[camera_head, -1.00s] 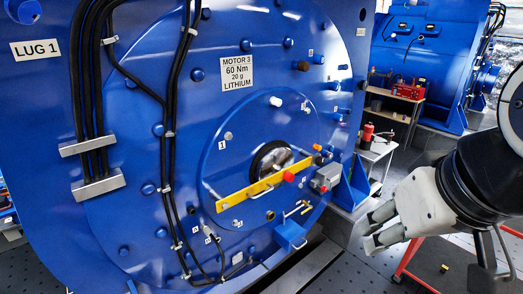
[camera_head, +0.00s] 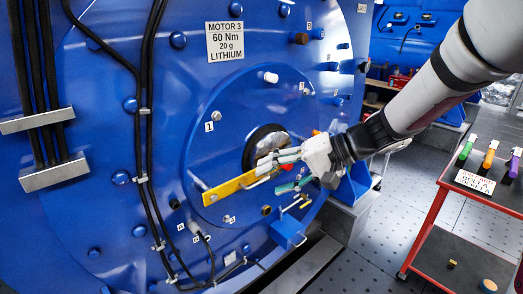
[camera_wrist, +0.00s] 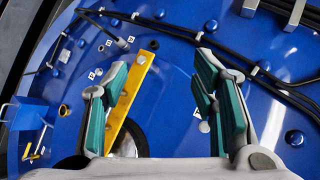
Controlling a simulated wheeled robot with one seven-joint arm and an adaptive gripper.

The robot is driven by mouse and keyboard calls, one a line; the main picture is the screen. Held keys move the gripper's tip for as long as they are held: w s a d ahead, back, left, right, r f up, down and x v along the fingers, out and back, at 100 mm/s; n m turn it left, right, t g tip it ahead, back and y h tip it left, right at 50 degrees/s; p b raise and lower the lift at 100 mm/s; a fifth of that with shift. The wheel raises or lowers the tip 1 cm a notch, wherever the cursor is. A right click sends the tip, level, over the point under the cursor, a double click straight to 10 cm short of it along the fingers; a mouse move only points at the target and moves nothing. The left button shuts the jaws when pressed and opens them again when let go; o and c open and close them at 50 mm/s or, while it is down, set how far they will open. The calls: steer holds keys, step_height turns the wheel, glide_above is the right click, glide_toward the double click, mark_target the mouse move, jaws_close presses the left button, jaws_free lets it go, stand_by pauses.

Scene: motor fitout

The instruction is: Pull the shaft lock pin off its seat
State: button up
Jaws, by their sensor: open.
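A yellow bar (camera_head: 225,190) lies across the lower front of the black-ringed shaft opening (camera_head: 253,148) on the blue motor face. The shaft lock pin cannot be made out clearly; my gripper covers the bar's right part, where a red knob showed earlier. My gripper (camera_head: 269,175) is open in front of the bar and shaft opening in the head view. In the wrist view the yellow bar (camera_wrist: 135,95) shows between the open green-padded fingers (camera_wrist: 160,63), nearer the left one. No contact can be made out.
A T-handled fitting (camera_head: 296,203) and a blue bracket (camera_head: 287,232) sit below the bar. Black cables (camera_head: 147,120) run down the motor's left side. A red-framed cart (camera_head: 432,215) with coloured-handled tools (camera_head: 490,155) stands at right. Open floor lies between cart and motor.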

steer(key=w+d+f+m+t+y+b, duration=0.1)
steer(key=w+d+f+m+t+b, duration=0.2)
steer(key=w, duration=0.4)
steer(key=w+d+f+m+t+y, duration=0.1)
steer(key=w+d+f+t, duration=0.1)
steer(key=w+f, duration=0.35)
steer(key=m+t+h+b, duration=0.2)
steer(key=m+t+b, duration=0.1)
steer(key=m+t, duration=0.25)
glide_toward(290, 167)
steer(key=shift+w+a+f+n+t, duration=0.1)
steer(key=shift+w+a+n+t, duration=0.15)
steer(key=shift+w+a+t, duration=0.15)
steer(key=shift+w+a, duration=0.1)
steer(key=shift+w, duration=0.05)
steer(key=b+x, duration=0.1)
steer(key=x, duration=0.2)
steer(key=b+x, duration=0.2)
steer(key=x, duration=0.1)
steer(key=shift+w+a+f, duration=0.2)
steer(key=shift+w, duration=0.15)
steer(key=shift+b+x, duration=0.45)
steer(key=shift+x, duration=0.55)
